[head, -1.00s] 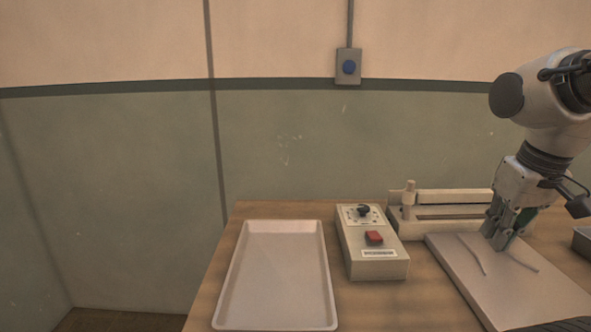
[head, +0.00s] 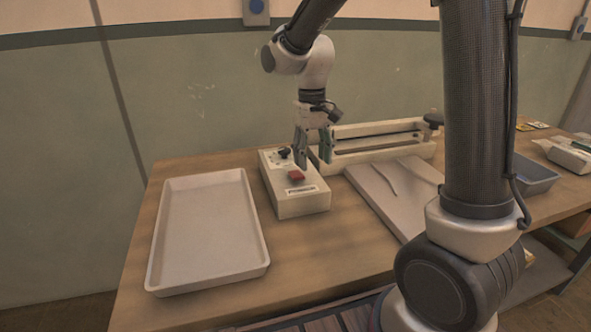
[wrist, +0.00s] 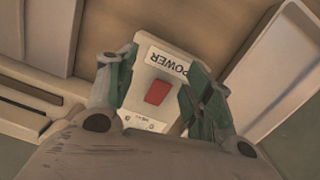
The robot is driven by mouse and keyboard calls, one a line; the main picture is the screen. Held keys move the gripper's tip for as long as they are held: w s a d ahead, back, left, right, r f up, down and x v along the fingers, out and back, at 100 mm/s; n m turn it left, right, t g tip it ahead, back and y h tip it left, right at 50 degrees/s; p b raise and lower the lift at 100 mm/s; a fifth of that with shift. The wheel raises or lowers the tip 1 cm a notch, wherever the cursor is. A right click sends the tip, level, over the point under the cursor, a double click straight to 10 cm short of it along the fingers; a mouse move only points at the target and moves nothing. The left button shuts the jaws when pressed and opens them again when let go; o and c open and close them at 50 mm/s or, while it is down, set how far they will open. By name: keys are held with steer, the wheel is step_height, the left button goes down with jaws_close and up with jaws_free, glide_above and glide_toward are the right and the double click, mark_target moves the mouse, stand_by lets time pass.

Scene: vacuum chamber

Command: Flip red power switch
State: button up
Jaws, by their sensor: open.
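The red power switch (head: 296,175) sits on top of a cream control box (head: 302,204) on the wooden table. The box also has a black knob (head: 284,152) near its back end. In the wrist view, the red switch (wrist: 157,92) lies between my open fingers, with a "POWER" label (wrist: 168,62) beside it. My gripper (head: 315,165) points down and is open and empty, above the box near the switch. I cannot tell its exact height above the switch, and no contact shows.
A white tray (head: 158,240) lies left of the box. A long cream sealer-like device (head: 345,127) stands behind and to the right. A flat pale board (head: 372,196) with two thin strips lies right of the box. A grey bin (head: 533,178) is farther right.

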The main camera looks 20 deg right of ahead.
steer(key=m, duration=0.1)
glide_above(296, 174)
steer(key=shift+r+t, duration=0.1)
steer(key=shift+t, duration=0.2)
steer(key=shift+m, duration=0.4)
step_height(296, 174, down, 8)
steer(key=shift+r, duration=0.25)
